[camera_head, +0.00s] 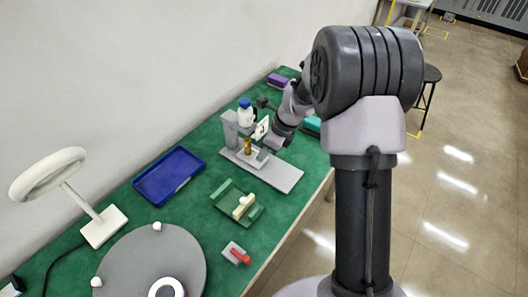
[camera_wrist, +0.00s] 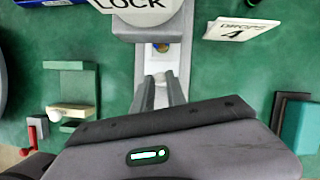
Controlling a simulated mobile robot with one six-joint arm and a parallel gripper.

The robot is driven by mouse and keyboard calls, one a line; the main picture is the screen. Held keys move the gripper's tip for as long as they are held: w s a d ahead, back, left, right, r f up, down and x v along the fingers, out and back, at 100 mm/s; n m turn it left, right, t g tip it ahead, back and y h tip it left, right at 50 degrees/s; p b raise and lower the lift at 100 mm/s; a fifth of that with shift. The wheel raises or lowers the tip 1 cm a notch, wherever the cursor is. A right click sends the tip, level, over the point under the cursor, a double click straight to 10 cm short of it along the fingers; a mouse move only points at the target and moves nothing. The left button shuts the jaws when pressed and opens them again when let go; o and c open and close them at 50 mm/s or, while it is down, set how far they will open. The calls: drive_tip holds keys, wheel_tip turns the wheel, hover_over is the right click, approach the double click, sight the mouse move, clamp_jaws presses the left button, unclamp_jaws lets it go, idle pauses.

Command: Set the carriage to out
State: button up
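A grey pump-like device stands on the green table, with a long flat grey base (camera_head: 283,178) and an upright (camera_head: 230,130) at its far end. A small grey block on this base, seen in the wrist view (camera_wrist: 160,28), looks like the carriage, though I cannot be sure. In the head view my arm partly hides this spot.
A green frame with a cream bar (camera_head: 243,207), a red-handled switch (camera_head: 238,254), a blue tray (camera_head: 168,176), a grey disc (camera_head: 150,255) and a lamp (camera_head: 104,226) share the table.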

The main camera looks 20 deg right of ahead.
clamp_jaws()
drive_tip(key=shift+d, duration=0.1)
idle(1.1)
